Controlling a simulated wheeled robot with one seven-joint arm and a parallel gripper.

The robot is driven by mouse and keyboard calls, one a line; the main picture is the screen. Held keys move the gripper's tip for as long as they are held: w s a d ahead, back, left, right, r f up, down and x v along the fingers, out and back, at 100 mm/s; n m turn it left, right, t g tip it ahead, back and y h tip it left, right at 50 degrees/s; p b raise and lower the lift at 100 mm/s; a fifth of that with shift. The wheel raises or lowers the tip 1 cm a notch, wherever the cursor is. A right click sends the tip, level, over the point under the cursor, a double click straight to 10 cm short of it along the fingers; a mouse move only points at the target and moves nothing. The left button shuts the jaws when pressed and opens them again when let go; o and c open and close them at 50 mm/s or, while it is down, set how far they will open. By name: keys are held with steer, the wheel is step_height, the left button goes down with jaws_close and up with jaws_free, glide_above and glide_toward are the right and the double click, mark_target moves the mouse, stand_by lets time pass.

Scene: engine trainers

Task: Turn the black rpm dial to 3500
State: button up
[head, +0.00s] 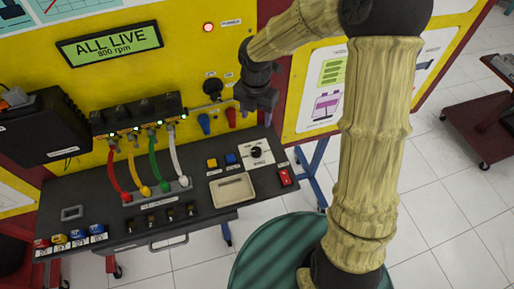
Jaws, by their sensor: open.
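A black dial (256,152) sits on a white plate on the right part of the dark bench. I take it for the rpm dial, but its label and pointer are too small to read. A green display (110,46) on the yellow panel reads "ALL LIVE" and "800 rpm". My gripper (257,112) points down in front of the yellow panel. It is open and empty, and appears above and behind the dial, apart from it. The fingertips are small and dark, and the gap between them is hard to see.
A beige tray (233,203) and a red switch (285,177) lie near the dial. Yellow and blue buttons (221,161) are left of it. Red, yellow, green and white cables (152,168) run to a black block. A black knob (212,88) is on the panel beside my gripper.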

mark_target(257, 150)
steer(key=shift+f, duration=0.1)
step_height(257, 150, down, 17)
steer(key=shift+f+p, duration=0.15)
steer(key=shift+p, duration=0.45)
steer(key=c, duration=0.8)
steer(key=shift+d, duration=0.15)
steer(key=shift+c, duration=0.8)
